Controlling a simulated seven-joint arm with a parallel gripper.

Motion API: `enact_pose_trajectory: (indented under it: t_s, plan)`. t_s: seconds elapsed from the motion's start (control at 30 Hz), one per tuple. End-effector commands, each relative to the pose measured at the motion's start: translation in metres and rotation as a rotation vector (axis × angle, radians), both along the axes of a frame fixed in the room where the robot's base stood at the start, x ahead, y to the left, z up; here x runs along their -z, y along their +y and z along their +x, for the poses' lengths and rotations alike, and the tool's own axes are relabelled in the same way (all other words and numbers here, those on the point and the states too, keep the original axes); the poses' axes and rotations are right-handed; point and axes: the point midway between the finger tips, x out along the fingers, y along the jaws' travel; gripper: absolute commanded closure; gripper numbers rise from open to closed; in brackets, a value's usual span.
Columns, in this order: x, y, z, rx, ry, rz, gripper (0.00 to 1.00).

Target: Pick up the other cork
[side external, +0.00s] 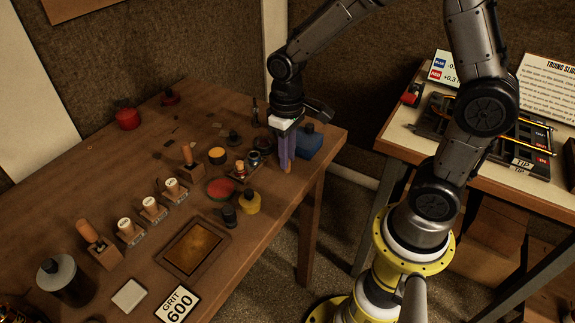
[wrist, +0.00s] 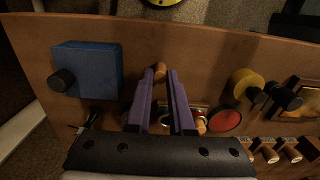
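My gripper (side external: 286,168) points down near the table's right edge, with its two purple fingers a narrow gap apart. In the wrist view a brown cork (wrist: 160,70) fills the gap between the fingertips (wrist: 161,74) and seems to touch both. Another cork-coloured piece (wrist: 200,126) shows beside the right finger in the wrist view, partly hidden by it. In the side view a small piece with a red band and pale top (side external: 240,167) stands on a small wooden tray, left of my gripper.
A blue box (side external: 309,142) stands just right of my gripper. Several wooden-handled blocks line the table further left. The table edge (wrist: 220,32) is near.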

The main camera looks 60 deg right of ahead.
Motion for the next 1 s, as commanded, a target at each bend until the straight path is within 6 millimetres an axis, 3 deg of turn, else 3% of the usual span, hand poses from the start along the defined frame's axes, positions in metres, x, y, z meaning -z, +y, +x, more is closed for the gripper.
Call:
enact_pose_trajectory:
  t_s: [0.53,1.0]
  plan:
    - [-0.002,0.000,0.000,0.000,0.000,0.000,1.00]
    - [-0.027,0.000,0.000,0.000,-0.001,0.000,1.00]
